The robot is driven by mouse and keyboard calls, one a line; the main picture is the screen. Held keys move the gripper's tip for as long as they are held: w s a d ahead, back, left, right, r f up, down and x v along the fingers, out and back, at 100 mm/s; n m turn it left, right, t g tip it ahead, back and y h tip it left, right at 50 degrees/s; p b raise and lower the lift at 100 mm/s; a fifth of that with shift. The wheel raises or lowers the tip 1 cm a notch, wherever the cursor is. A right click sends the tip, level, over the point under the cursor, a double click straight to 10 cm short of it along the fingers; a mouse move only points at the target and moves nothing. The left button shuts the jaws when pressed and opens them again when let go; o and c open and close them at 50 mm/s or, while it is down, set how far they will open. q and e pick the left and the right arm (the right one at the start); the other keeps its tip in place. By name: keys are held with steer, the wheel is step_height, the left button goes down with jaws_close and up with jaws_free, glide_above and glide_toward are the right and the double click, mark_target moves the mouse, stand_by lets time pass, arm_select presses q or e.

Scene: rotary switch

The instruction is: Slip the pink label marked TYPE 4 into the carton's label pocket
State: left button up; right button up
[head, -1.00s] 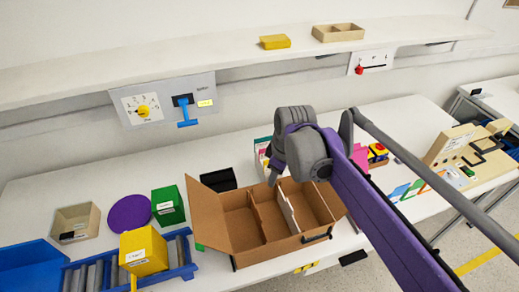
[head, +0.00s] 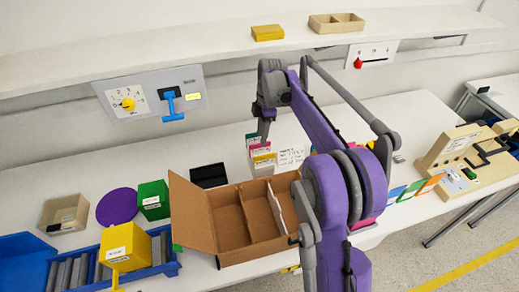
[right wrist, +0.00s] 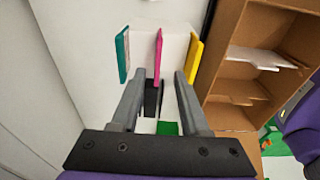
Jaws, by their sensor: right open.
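The pink label (right wrist: 158,55) stands on edge between a teal label (right wrist: 123,55) and a yellow label (right wrist: 194,57) in the right wrist view. In the head view the pink label (head: 261,150) is in the upright row behind the carton; its marking is not readable. My right gripper (right wrist: 157,78) is open, its fingers on either side of the pink label's line, and I see no contact. In the head view the right gripper (head: 263,138) points down at the row. The open brown carton (head: 190,215) stands in front; its label pocket cannot be made out. My left gripper is out of view.
A black box (head: 209,176) and a green box (head: 153,198) stand left of the labels. A white card (head: 290,157) stands right of the labels. My right arm hides the table right of the carton.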

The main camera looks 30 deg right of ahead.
mark_target(255, 149)
steer(key=f, duration=0.5)
steer(key=shift+w+a+f, duration=0.2)
steer(key=shift+w+a, duration=0.05)
jaws_close()
